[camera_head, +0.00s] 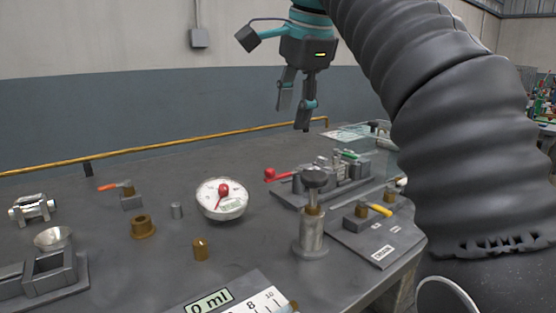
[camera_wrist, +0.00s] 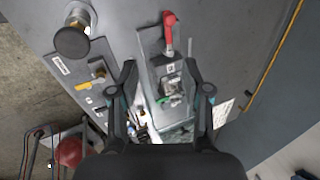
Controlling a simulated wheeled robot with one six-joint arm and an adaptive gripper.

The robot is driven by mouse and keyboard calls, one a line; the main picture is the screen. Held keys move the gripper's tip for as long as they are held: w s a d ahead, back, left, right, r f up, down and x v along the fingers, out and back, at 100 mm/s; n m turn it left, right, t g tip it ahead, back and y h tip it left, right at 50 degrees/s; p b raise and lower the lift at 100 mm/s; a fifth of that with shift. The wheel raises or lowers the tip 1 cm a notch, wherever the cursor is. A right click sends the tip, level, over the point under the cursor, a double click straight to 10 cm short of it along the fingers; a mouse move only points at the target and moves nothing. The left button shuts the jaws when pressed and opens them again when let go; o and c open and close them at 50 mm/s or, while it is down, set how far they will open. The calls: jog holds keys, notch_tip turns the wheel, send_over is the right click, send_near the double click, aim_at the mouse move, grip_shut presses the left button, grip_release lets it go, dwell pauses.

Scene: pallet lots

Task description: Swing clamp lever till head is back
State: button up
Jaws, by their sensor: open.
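The clamp (camera_head: 335,182) is a grey metal fixture on a plate, right of the table's middle. Its lever has a red knob (camera_head: 270,174) that points left in the head view. In the wrist view the red lever (camera_wrist: 169,28) points to the top, above the clamp body (camera_wrist: 172,80). The clamp head is too small to make out clearly. My gripper (camera_head: 294,118) is open and empty, in the air above and behind the clamp. In the wrist view its two fingers (camera_wrist: 163,75) stand either side of the clamp body, apart from it.
A post with a dark round knob (camera_head: 314,178) stands in front of the clamp. A drain plate with a yellow-handled valve (camera_head: 380,210) is at right. A white dial (camera_head: 221,199) with a red knob, brass pieces (camera_head: 143,227) and an orange-handled valve (camera_head: 108,187) are at left. A yellow pipe (camera_head: 160,149) runs behind.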

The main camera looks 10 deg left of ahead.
aim_at(271, 169)
jog(key=shift+m, duration=0.3)
jog(key=b+x, duration=0.1)
jog(key=x, duration=0.3)
jog(key=a+b+x, duration=0.1)
jog(key=b+x, duration=0.1)
jog(key=x, duration=0.3)
jog(key=a+b+x, duration=0.1)
jog(key=x, duration=0.3)
jog(key=shift+w+a+f, duration=0.1)
jog(key=shift+w+a, duration=0.05)
jog(key=shift+w, duration=0.1)
grip_shut()
